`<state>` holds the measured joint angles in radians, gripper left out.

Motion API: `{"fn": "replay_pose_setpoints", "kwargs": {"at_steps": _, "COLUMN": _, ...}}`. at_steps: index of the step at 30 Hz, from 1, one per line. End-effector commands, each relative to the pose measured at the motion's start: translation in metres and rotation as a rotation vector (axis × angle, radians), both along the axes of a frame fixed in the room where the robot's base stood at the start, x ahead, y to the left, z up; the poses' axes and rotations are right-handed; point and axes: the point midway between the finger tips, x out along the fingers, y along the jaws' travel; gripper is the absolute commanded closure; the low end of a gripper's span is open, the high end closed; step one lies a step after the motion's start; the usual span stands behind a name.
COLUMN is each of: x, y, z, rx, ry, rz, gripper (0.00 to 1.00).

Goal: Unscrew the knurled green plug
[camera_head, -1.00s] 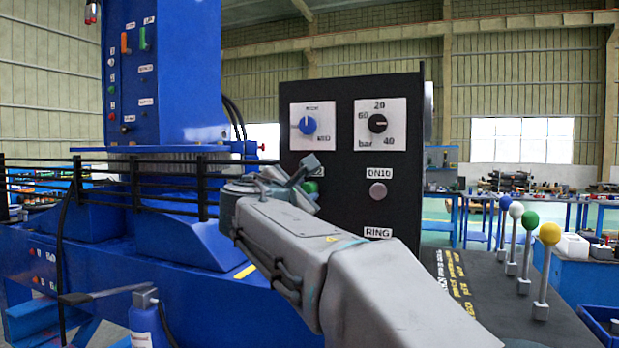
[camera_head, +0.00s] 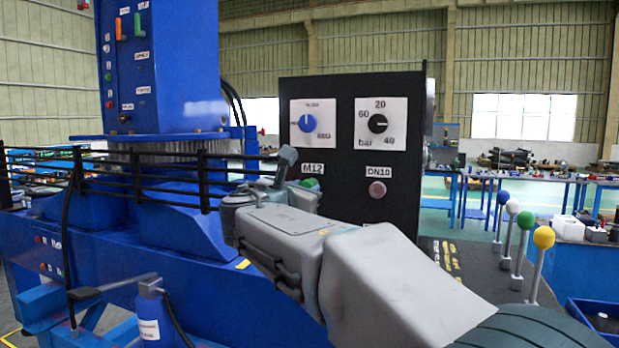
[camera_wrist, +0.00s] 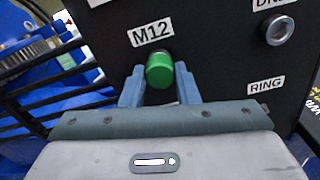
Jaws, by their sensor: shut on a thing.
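The knurled green plug (camera_wrist: 160,70) sits on the black panel just below the M12 label (camera_wrist: 151,32), in the wrist view. My gripper (camera_wrist: 160,88) has one finger on each side of the plug and is shut on it. In the head view the plug (camera_head: 308,183) shows only in part behind my gripper (camera_head: 289,168). Whether the plug has come away from the panel at all cannot be told.
Black rails (camera_head: 120,178) run close on the left. Levers with coloured knobs (camera_head: 543,238) stand at the right.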

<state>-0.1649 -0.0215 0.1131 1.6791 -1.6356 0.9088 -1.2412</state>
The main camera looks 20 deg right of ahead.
Motion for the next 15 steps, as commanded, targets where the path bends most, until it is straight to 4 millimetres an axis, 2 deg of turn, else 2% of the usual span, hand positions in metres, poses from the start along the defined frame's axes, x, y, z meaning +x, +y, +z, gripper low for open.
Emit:
{"fn": "replay_pose_setpoints", "kwargs": {"at_steps": 9, "x": -0.0002, "y": 0.0006, "z": 0.0002, "rx": -0.011, "ry": 0.009, "rz": 0.001, "gripper": 1.00}}
{"fn": "replay_pose_setpoints", "kwargs": {"at_steps": 15, "x": -0.0002, "y": 0.0005, "z": 0.0048, "rx": -0.147, "ry": 0.111, "rz": 0.001, "gripper": 1.00}}
